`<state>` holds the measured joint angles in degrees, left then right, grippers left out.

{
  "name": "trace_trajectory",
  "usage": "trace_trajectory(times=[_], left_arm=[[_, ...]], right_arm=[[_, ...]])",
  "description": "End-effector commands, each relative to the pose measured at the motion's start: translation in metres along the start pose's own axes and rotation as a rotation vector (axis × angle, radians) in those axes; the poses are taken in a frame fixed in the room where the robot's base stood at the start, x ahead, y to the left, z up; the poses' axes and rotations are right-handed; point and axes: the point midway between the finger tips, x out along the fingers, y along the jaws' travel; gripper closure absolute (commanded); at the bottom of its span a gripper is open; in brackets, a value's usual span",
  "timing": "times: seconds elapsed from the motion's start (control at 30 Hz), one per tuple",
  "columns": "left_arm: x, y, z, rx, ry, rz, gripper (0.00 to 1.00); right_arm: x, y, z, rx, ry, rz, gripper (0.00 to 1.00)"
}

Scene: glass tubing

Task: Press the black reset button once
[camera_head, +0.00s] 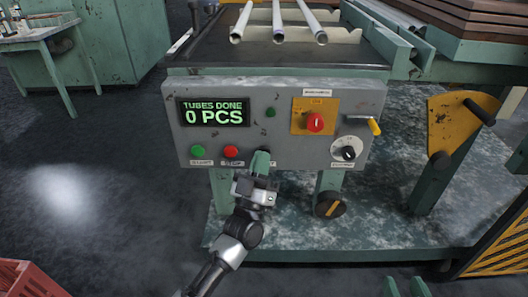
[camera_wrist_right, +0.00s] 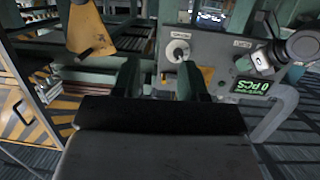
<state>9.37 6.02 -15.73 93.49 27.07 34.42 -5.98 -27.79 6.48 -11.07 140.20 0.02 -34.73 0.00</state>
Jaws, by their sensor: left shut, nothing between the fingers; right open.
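The grey control panel (camera_head: 280,150) faces me in the head view. My left gripper (camera_head: 261,158) is shut and empty, with its fingertips at the panel's lower edge, right of the red STOP button (camera_head: 231,152). The black reset button cannot be seen; the gripper covers that spot and most of a label beside it. I cannot tell whether the fingertips touch the panel. My right gripper (camera_wrist_right: 158,82) is open and empty in the right wrist view, its fingers apart and pointing towards the machine. Its fingertips (camera_head: 405,287) show at the head view's bottom edge.
Glass tubes (camera_head: 278,25) lie above. A yellow bracket (camera_head: 455,120) stands right.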

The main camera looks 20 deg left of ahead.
Motion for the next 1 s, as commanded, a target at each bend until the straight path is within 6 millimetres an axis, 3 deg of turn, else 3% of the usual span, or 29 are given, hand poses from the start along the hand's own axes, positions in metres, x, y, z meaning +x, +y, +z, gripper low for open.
trace_trajectory(times=[0.4, 0.87, 1.0], left_arm=[[-0.009, 0.006, -0.007, -0.001, -0.001, -0.001, 1.0], [-0.011, 0.008, -0.008, -0.001, -0.001, 0.0, 1.0], [-0.016, 0.012, -0.012, 0.0, -0.002, 0.0, 1.0]], right_arm=[[-0.008, 0.004, 0.022, 0.0, -0.172, 0.012, 0.57], [-0.01, 0.005, 0.025, 0.001, -0.201, 0.014, 0.57], [-0.017, 0.007, 0.036, 0.001, -0.292, 0.02, 0.57]])
